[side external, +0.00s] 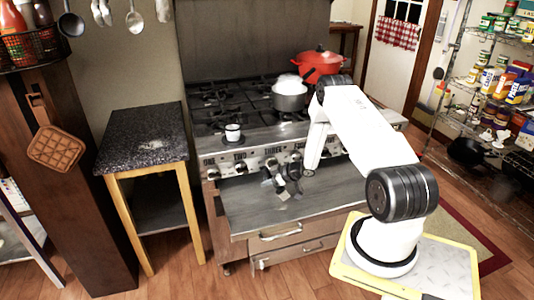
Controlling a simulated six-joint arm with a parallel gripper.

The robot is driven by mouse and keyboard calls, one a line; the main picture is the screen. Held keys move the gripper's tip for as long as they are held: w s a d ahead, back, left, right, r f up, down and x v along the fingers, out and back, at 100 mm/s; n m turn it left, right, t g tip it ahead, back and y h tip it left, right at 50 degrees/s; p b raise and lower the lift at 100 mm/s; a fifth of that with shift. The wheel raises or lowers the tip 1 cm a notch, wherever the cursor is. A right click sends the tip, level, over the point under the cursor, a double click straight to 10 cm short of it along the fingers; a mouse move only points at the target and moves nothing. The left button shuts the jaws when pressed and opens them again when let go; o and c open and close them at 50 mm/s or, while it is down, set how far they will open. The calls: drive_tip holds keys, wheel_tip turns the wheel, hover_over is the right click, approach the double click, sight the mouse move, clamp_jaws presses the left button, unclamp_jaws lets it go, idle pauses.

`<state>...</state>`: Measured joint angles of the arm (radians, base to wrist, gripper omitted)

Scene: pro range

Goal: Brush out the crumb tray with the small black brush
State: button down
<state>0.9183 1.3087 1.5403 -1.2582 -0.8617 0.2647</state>
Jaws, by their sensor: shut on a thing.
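The crumb tray (244,217) is a wide grey metal tray pulled out from the front of the stove, below the knobs. My gripper (281,189) is over the middle of the tray, pointing down, close to its surface. It is shut on the small black brush, which is too small and dark here to tell clearly from the gripper's own dark parts. Whether the bristles touch the tray cannot be told. Small pale patches show on the tray by the gripper.
The stove (230,148) carries a white cup (233,132), a steel pot (290,101) and a red pot (321,62). The knob row (240,167) overhangs the tray's back. A side table (141,140) stands left. A drawer handle (281,232) lies below the tray.

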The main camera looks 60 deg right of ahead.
drive_tip(key=shift+s+d, duration=0.8)
drive_tip(key=shift+s, duration=0.05)
drive_tip(key=shift+a+r, duration=0.1)
drive_tip(key=shift+r, duration=4)
drive_tip(key=w+a+f, duration=0.1)
drive_tip(key=w+a, duration=0.3)
drive_tip(key=a, duration=0.4)
drive_tip(key=shift+a, duration=0.2)
drive_tip(key=shift+w+f, duration=0.1)
drive_tip(key=shift+f, duration=0.1)
drive_tip(key=shift+f, duration=3)
drive_tip(key=shift+s+d+f, duration=0.25)
drive_tip(key=shift+s+d, duration=0.45)
drive_tip(key=shift+s, duration=0.05)
drive_tip(key=shift+s+d+f, duration=0.25)
drive_tip(key=shift+s+d, duration=0.45)
drive_tip(key=shift+w+a+r, duration=0.3)
drive_tip(key=shift+w+a, duration=0.4)
drive_tip(key=shift+w, duration=0.05)
drive_tip(key=shift+w+a+r, duration=0.3)
drive_tip(key=shift+w+a, duration=0.4)
